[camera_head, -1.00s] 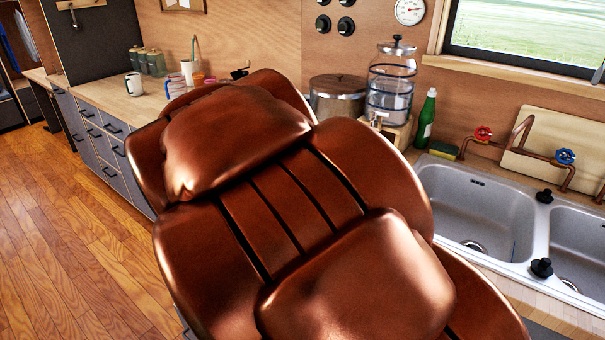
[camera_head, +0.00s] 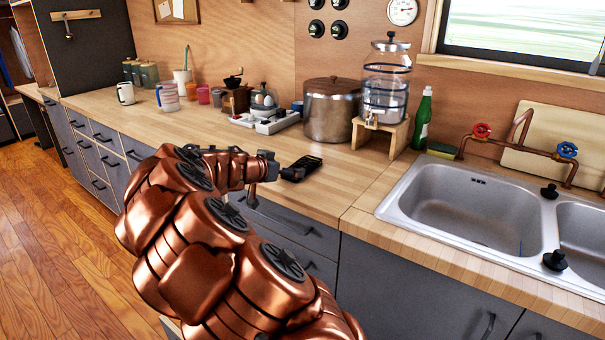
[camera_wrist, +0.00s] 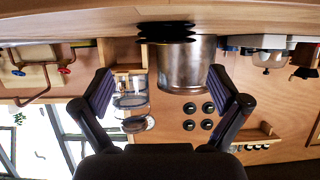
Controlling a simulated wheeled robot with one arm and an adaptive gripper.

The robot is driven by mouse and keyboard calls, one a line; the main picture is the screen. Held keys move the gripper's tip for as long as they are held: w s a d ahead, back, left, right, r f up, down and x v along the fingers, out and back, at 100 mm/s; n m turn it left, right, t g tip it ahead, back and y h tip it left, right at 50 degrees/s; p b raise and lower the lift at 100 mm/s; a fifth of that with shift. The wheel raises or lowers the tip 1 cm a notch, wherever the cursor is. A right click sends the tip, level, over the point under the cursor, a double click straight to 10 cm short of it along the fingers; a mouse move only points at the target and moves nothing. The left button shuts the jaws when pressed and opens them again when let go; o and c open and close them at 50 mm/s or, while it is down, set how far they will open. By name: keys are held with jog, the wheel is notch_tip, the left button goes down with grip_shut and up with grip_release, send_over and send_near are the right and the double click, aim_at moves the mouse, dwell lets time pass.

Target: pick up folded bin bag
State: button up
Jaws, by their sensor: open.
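A black, layered, flat bundle, which looks like the folded bin bag (camera_wrist: 167,32), lies on the wooden counter in the upside-down wrist view, in front of the metal pot. In the head view a small dark shape (camera_head: 301,168) shows at the counter's front edge beside the end of my arm; I cannot tell how much of it is bag and how much is gripper. My gripper (camera_wrist: 160,75) is open and empty, its dark fingers spread wide on either side of the view. The bundle appears beyond the fingertips, roughly centred between them, and apart from them.
The metal pot (camera_head: 331,110) and glass water dispenser (camera_head: 387,85) on its wooden stand are behind the bag. The sink (camera_head: 470,215) is at the right. The front counter strip is mostly clear.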

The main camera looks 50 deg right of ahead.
aim_at(299, 167)
jog(key=shift+w+d+f, duration=0.2)
jog(key=shift+d, duration=0.05)
jog(key=shift+p+x, duration=0.9)
jog(key=shift+x, duration=2.85)
jog(key=shift+w, duration=0.2)
jog(key=c, duration=0.9)
